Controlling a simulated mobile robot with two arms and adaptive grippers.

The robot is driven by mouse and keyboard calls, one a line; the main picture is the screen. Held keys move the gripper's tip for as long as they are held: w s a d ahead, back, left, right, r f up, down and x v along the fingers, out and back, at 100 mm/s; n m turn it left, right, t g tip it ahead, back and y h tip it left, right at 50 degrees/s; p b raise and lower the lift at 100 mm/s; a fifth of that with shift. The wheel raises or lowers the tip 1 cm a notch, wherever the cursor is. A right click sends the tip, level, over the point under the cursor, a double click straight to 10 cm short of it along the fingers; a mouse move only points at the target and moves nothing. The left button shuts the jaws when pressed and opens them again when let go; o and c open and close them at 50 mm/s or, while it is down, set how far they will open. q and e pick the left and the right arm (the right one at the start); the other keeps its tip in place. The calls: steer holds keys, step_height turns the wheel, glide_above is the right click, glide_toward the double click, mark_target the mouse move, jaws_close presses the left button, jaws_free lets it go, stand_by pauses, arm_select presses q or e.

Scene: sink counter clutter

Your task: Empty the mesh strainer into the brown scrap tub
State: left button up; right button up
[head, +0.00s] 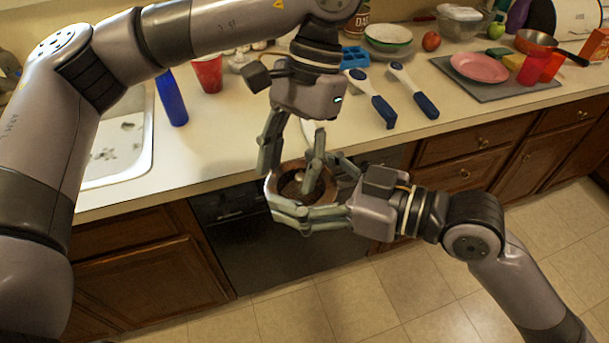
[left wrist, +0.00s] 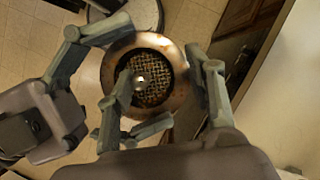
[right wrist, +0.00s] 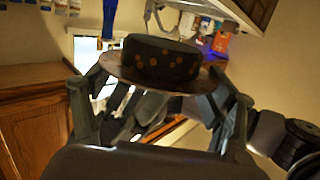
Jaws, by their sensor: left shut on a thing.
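The mesh strainer (head: 292,168) is a round copper-brown basket with a wide rim, held in the air in front of the counter, mouth up. Its mesh bottom shows in the left wrist view (left wrist: 155,98), with a small pale shiny piece inside. The basket's dark, spotted outside shows in the right wrist view (right wrist: 160,60). My left gripper (head: 290,176) comes from above and is shut on the strainer, one finger inside, one outside. My right gripper (head: 318,190) reaches around the strainer from the right; whether it clamps is unclear. I cannot make out a brown scrap tub.
A sink (head: 120,150), blue bottle (head: 171,98) and red cup (head: 207,74) are at the left. Two blue-and-white handled tools (head: 372,98) lie behind the grippers. A grey mat (head: 500,90) bears a pink plate (head: 479,67). The front counter strip right of centre is clear.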

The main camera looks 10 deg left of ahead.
arm_select(q)
steer(key=shift+s+d, duration=0.1)
steer(key=shift+s, duration=0.15)
arm_select(e)
steer(key=shift+w+d, duration=0.15)
steer(key=shift+w, duration=0.35)
steer(key=c, duration=0.5)
arm_select(q)
jaws_close()
arm_select(e)
steer(key=shift+c, duration=1.4)
arm_select(q)
steer(key=shift+o, duration=1.2)
jaws_free()
steer(key=shift+w, duration=0.1)
arm_select(e)
steer(key=shift+s, duration=0.25)
steer(key=shift+c, duration=0.2)
